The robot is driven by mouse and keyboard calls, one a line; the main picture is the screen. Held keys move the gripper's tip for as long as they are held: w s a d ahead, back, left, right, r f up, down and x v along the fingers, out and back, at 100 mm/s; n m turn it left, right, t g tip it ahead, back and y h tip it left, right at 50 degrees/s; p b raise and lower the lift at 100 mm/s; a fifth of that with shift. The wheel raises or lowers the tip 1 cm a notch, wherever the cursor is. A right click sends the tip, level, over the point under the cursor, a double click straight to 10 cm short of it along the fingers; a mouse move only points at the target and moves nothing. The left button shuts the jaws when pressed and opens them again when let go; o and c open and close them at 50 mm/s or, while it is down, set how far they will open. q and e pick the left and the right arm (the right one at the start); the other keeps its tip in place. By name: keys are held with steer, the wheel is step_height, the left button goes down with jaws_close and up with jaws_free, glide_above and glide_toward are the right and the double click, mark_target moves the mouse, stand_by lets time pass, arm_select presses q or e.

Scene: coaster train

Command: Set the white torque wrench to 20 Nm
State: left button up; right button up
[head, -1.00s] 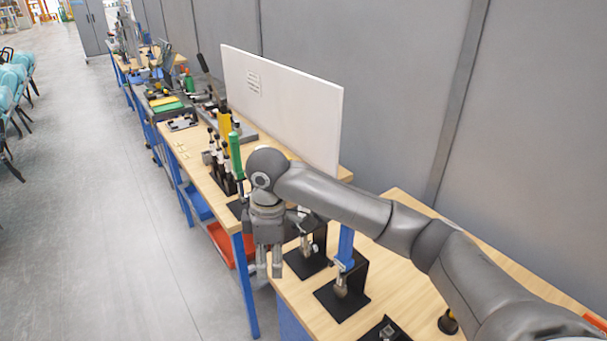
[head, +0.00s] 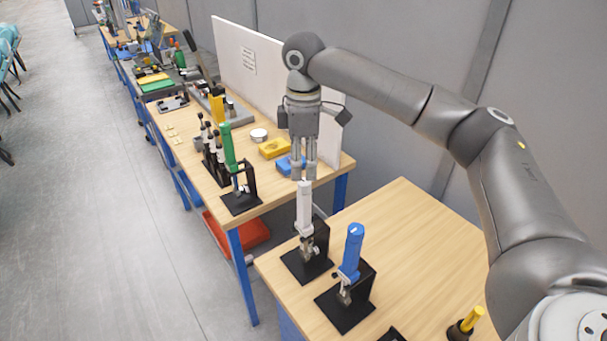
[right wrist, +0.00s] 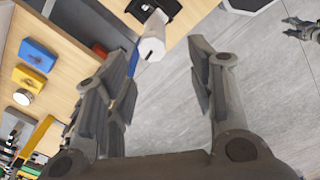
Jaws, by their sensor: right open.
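The white torque wrench (head: 304,208) stands upright in a black stand (head: 308,264) near the left edge of the close table, handle up. My right gripper (head: 303,174) points down just above the handle's top. In the right wrist view the white handle (right wrist: 152,45) shows end-on, beyond the open fingers and closer to the left finger. The right gripper is open and holds nothing. The wrench's scale cannot be read. A small grey gripper part, seemingly my left one (right wrist: 300,28), shows at the wrist view's upper right; its jaw state is unclear.
A blue torque wrench (head: 352,250) stands in its own stand close to the right of the white one. A green wrench (head: 228,147) stands on the farther table. A white panel (head: 240,75) rises behind. The close table's right side is mostly clear.

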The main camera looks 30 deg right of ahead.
mark_target(304, 181)
steer(key=f, duration=0.2)
steer(key=f+p, duration=0.1)
steer(key=shift+w+d+f, duration=0.25)
steer(key=shift+d, duration=0.05)
step_height(304, 181, down, 3)
steer(key=shift+w+r+p, duration=0.1)
steer(key=shift+w+p, duration=0.05)
steer(key=shift+p, duration=0.15)
steer(key=shift+c, duration=2.8)
steer(key=c, duration=0.4)
steer(key=shift+c, duration=0.2)
steer(key=shift+n, duration=0.6)
steer(key=n, duration=0.5)
arm_select(q)
steer(key=shift+w+d+r, duration=0.2)
steer(key=shift+w+r, duration=0.2)
steer(key=shift+r, duration=0.15)
steer(key=shift+w+d+r, duration=0.15)
steer(key=shift+w+r, duration=0.25)
steer(key=shift+r, duration=0.15)
arm_select(e)
steer(key=n, duration=0.5)
steer(key=shift+n, duration=0.3)
